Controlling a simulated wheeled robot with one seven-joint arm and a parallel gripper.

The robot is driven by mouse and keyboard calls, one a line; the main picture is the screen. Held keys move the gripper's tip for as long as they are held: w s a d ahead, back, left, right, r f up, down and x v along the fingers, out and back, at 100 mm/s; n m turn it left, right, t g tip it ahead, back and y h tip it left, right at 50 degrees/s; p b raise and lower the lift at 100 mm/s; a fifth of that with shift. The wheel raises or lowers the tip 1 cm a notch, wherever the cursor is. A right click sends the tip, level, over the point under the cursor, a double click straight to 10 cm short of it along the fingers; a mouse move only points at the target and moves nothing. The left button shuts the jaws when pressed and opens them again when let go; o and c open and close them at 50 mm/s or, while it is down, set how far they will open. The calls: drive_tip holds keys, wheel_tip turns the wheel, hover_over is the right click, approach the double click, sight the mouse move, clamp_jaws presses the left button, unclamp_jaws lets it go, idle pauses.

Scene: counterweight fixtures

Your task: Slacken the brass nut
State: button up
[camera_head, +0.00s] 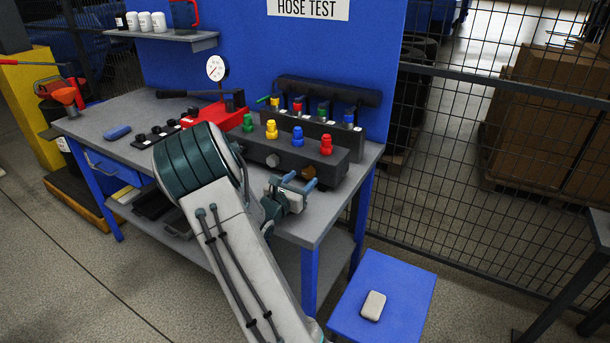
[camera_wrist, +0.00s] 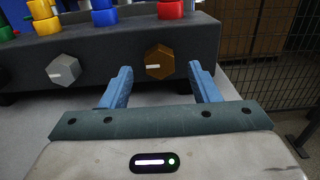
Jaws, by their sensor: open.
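The brass nut (camera_wrist: 159,61) is a brown-gold hexagon with a pale mark on its face, on the front of a dark grey block (camera_wrist: 108,56). It also shows small in the head view (camera_head: 308,172), partly hidden by my gripper. My gripper (camera_wrist: 160,72) is open, with blue fingers. In the wrist view its fingertips lie to the left and right of the nut, with gaps showing on both sides. I cannot tell how far the tips reach along the nut. In the head view my gripper (camera_head: 298,182) is at the block's right end.
A silver hex nut (camera_wrist: 63,69) sits left on the same block face. Yellow, blue and red fittings (camera_head: 298,136) stand on top. The bench (camera_head: 100,118) holds a red hand pump (camera_head: 215,112). A blue stool (camera_head: 385,292) and mesh fence are at right.

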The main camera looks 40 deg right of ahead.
sight(307, 174)
drive_tip(key=shift+x, duration=1.55)
